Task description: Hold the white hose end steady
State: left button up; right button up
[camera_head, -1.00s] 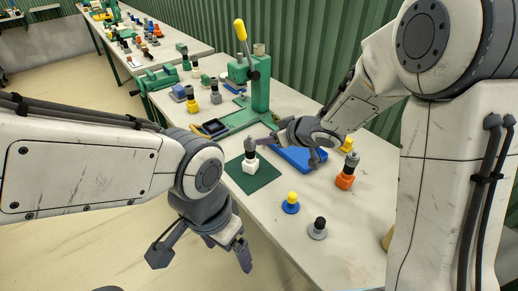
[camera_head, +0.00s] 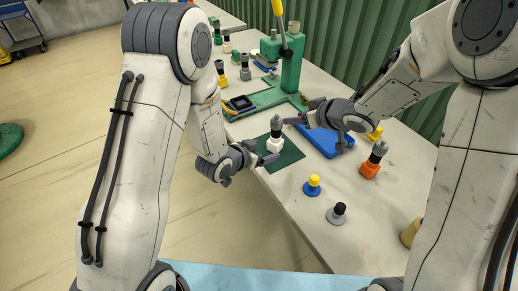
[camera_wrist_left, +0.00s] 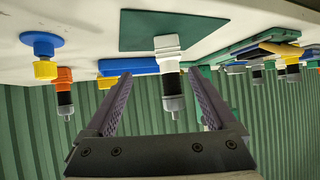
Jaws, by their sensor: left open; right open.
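The white hose end (camera_head: 276,146) stands upright on a dark green mat (camera_head: 290,157), with a black band and a grey tip on top. My left gripper (camera_head: 262,153) is open just left of it, at the table edge. In the left wrist view the picture is upside down. There the white hose end (camera_wrist_left: 168,46) shows between and beyond the two open fingers (camera_wrist_left: 160,76), and no contact is visible. My right gripper (camera_head: 314,137) is open behind and to the right of the hose end, near a blue tray (camera_head: 325,143).
An orange fitting (camera_head: 370,170) with a grey tip, a blue and yellow piece (camera_head: 312,186) and a grey and black piece (camera_head: 337,213) stand to the right. A green press (camera_head: 292,68) stands behind.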

aim_at(273, 143)
pick_arm(q)
jog(key=shift+w+a+f+t+h, duration=0.6)
jog(key=shift+f+t, duration=0.1)
jog(key=shift+t, duration=0.1)
jog(key=shift+n, duration=0.3)
jog(key=x, duration=1)
jog(key=shift+w+d, duration=0.1)
jog(key=shift+w, duration=0.05)
grip_shut()
